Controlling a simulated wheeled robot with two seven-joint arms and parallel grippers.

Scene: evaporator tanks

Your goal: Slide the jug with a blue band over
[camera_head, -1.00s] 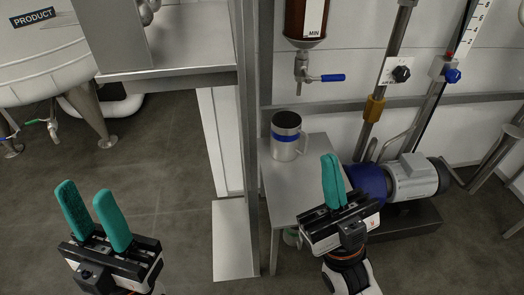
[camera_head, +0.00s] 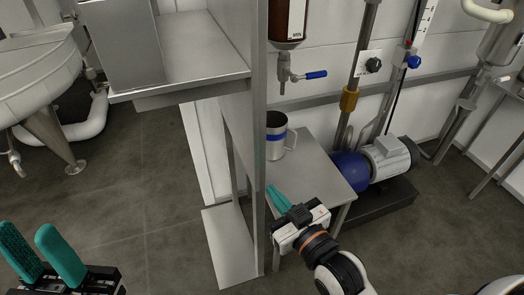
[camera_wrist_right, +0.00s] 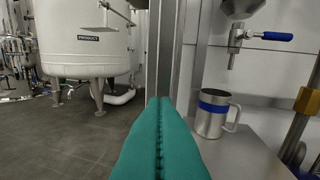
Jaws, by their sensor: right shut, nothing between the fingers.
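The steel jug with a blue band (camera_head: 276,137) stands upright on a small grey table (camera_head: 312,178), below a tap with a blue handle. Its handle points right. It also shows in the right wrist view (camera_wrist_right: 212,114), ahead and right of the fingers. My right gripper (camera_head: 273,190) is shut and empty, at the table's left front side near the steel post, apart from the jug. Its teal fingers (camera_wrist_right: 160,125) lie pressed together in the wrist view. My left gripper (camera_head: 42,254) is open and empty over the floor at the lower left.
A steel post (camera_head: 260,150) and panel stand just left of the table. The tap (camera_head: 290,74) hangs above the jug. A blue and grey motor pump (camera_head: 384,160) sits right of the table. A steel shelf (camera_head: 190,60) and a tank are at upper left.

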